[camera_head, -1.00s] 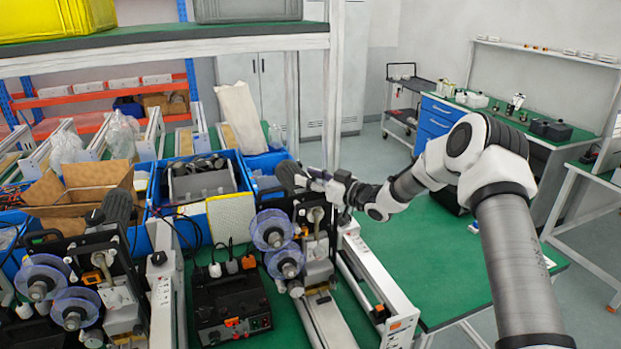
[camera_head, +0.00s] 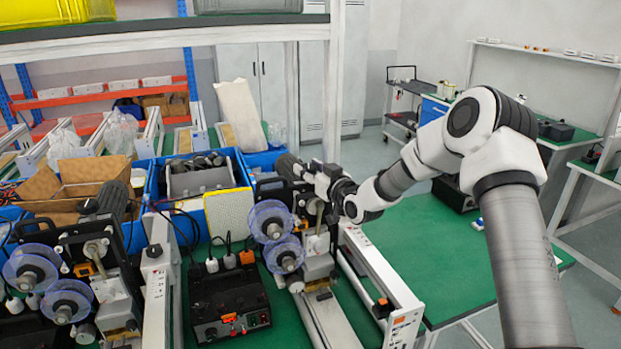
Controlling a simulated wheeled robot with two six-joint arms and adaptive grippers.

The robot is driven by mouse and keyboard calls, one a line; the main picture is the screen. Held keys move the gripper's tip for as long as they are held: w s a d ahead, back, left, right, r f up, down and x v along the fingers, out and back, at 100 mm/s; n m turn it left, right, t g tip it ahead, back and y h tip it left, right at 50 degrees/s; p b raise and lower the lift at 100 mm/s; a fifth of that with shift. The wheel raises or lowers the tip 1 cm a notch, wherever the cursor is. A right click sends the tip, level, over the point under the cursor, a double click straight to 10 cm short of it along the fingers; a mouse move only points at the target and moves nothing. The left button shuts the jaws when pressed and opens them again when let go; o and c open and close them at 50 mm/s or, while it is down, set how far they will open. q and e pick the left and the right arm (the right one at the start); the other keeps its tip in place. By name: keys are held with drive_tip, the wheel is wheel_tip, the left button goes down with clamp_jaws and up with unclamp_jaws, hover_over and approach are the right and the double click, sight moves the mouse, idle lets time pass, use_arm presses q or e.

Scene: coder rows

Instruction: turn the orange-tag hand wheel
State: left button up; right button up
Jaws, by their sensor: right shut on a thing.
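Two similar black coder machines stand on the green bench, the left one (camera_head: 75,235) and the right one (camera_head: 268,187). Each has clear purple reels; those of the right machine (camera_head: 270,221) face me. My right gripper (camera_head: 316,174) reaches in from the right to the top of the right machine, beside its dark ribbed cylinder (camera_head: 288,166). It is shut on a part there, seemingly the hand wheel, which the fingers cover. I cannot make out an orange tag on that part. A small orange piece (camera_head: 86,269) shows on the left machine. My left gripper is out of view.
A black control box (camera_head: 229,308) with plugs stands between the machines. Blue bins (camera_head: 243,205) and a cardboard box (camera_head: 68,184) sit behind. A white rail (camera_head: 378,268) lies right of the right machine, with bare green bench (camera_head: 432,250) beyond. A shelf (camera_head: 165,38) spans above.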

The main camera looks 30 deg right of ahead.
drive_tip(key=h, duration=0.1)
drive_tip(key=m+h+b, duration=0.1)
drive_tip(key=f+m+h, duration=0.1)
drive_tip(key=h, duration=0.1)
drive_tip(key=shift+a+b, duration=0.25)
drive_tip(key=shift+b, duration=0.1)
drive_tip(key=shift+r+m+g+h+b, duration=0.15)
drive_tip(key=shift+m+g+h, duration=0.25)
drive_tip(key=shift+m+h, duration=0.45)
drive_tip(key=shift+r+m+g+h+b, duration=0.15)
drive_tip(key=shift+m+g+h, duration=0.25)
drive_tip(key=shift+m+h, duration=0.4)
drive_tip(key=shift+d+h, duration=0.1)
drive_tip(key=shift+h, duration=0.35)
drive_tip(key=o, duration=1.1)
drive_tip(key=shift+o, duration=0.2)
drive_tip(key=shift+w+d+f, duration=0.1)
drive_tip(key=shift+w+f, duration=0.05)
drive_tip(key=shift+w, duration=0.1)
drive_tip(key=shift+s, duration=0.2)
drive_tip(key=v, duration=1.1)
drive_tip(key=shift+s+a+r, duration=0.2)
drive_tip(key=shift+s+a, duration=0.05)
